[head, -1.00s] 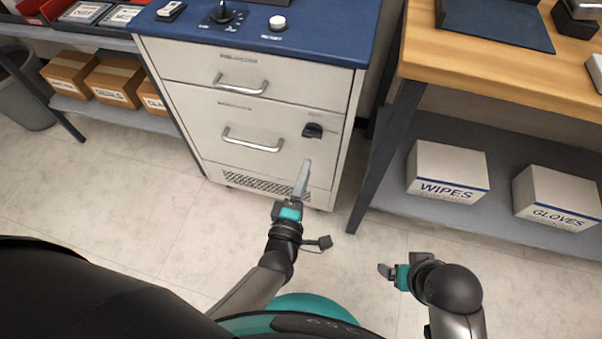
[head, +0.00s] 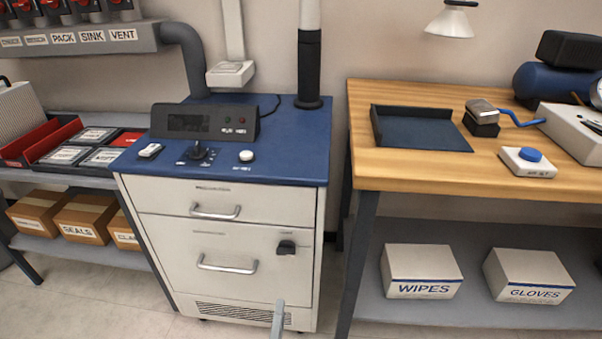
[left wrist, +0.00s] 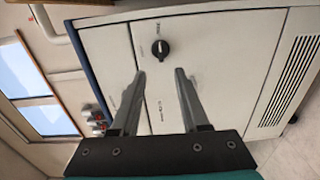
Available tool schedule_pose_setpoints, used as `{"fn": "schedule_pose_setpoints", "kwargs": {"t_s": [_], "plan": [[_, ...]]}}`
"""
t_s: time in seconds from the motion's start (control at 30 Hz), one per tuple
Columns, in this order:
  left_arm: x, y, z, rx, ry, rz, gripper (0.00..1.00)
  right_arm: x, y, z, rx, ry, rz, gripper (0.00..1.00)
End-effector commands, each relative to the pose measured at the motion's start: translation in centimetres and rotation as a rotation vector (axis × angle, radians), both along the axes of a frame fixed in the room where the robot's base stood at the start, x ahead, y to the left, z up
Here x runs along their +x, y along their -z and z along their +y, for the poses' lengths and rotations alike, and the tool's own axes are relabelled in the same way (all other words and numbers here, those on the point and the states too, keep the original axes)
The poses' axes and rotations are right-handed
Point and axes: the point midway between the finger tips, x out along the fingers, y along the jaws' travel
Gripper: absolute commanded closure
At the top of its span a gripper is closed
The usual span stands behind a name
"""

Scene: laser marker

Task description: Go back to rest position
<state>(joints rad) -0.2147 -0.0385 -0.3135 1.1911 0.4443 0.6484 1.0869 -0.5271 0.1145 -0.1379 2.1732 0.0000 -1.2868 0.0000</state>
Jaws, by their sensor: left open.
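My left gripper (left wrist: 160,82) is open and empty in the left wrist view, its two grey fingers spread towards the front of the white cabinet (left wrist: 215,40). A black knob (left wrist: 160,49) on the cabinet front shows beyond the fingertips, apart from them. In the head view only a grey finger of my left gripper (head: 278,318) shows at the bottom edge, in front of the cabinet's vented base. The same knob (head: 286,247) sits right of the lower drawer handle. My right gripper is out of the head view.
The cabinet (head: 255,210) has two closed drawers and a blue top (head: 290,140) with a control box (head: 205,121). A wooden workbench (head: 375,175) stands to the right, with boxes of wipes (head: 420,270) and gloves (head: 528,275) on its lower shelf. A shelf unit with cartons (head: 83,215) stands left.

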Motion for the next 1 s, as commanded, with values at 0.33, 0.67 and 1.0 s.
{"fn": "schedule_pose_setpoints", "kwargs": {"t_s": [0.33, 0.67, 1.0], "plan": [[-2.6, 4.5, 0.7, 0.315, 0.118, 0.202, 0.55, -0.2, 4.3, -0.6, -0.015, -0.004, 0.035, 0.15], [-10.5, 12.3, 4.4, 0.845, 0.41, 0.536, 0.55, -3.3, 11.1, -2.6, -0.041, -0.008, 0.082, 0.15], [-21.9, 16.7, 11.3, 1.294, 0.829, 0.84, 0.55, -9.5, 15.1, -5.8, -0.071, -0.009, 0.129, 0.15]]}}
